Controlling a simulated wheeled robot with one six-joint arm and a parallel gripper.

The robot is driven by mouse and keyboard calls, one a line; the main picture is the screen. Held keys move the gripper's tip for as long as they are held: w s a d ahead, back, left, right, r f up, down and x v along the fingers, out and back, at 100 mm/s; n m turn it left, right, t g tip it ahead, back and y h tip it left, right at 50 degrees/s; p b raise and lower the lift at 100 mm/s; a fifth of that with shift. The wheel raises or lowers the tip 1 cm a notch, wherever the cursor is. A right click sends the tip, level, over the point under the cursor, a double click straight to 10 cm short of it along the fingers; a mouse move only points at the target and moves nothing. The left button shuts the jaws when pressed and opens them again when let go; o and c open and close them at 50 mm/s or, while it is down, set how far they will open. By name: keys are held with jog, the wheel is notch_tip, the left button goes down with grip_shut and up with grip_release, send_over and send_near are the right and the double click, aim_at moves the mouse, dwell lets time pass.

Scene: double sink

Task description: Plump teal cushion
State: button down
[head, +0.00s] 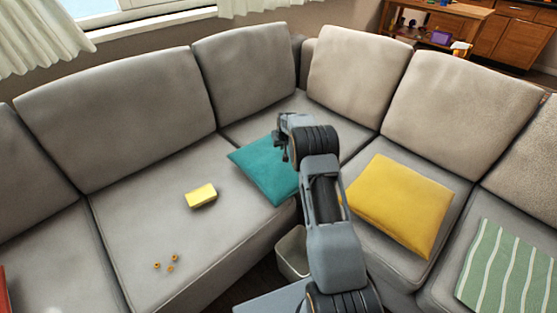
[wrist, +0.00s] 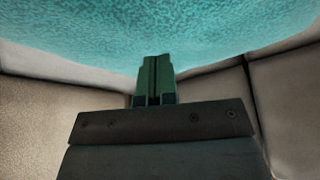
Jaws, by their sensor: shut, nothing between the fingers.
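The teal cushion (head: 264,171) lies flat on the sofa seat near the inner corner in the head view. My arm hides its right part. In the wrist view the teal cushion (wrist: 160,30) fills the top of the picture, close to the fingertips. My gripper (wrist: 154,62) is shut and empty, its tips at the cushion's edge in that view. I cannot tell whether they touch it. In the head view my gripper (head: 282,150) is over the cushion's right side, its fingers mostly hidden by the wrist.
A yellow cushion (head: 400,203) lies right of my arm. A yellow block (head: 201,196) and several small orange bits (head: 170,268) lie on the left seat. A green striped cloth (head: 510,272) is at far right. A bin (head: 292,252) stands below the sofa's front edge.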

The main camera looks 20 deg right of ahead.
jog(key=shift+f, duration=0.15)
jog(key=shift+f+b, duration=0.65)
jog(key=shift+f, duration=0.15)
jog(key=shift+r, duration=0.1)
jog(key=shift+r+p, duration=0.35)
jog(key=shift+r, duration=0.25)
jog(key=shift+f, duration=0.25)
jog(key=shift+f+b, duration=0.45)
jog(key=shift+b, duration=0.05)
jog(key=shift+r+p, duration=0.35)
jog(key=shift+r, duration=0.4)
jog(key=shift+f, duration=0.2)
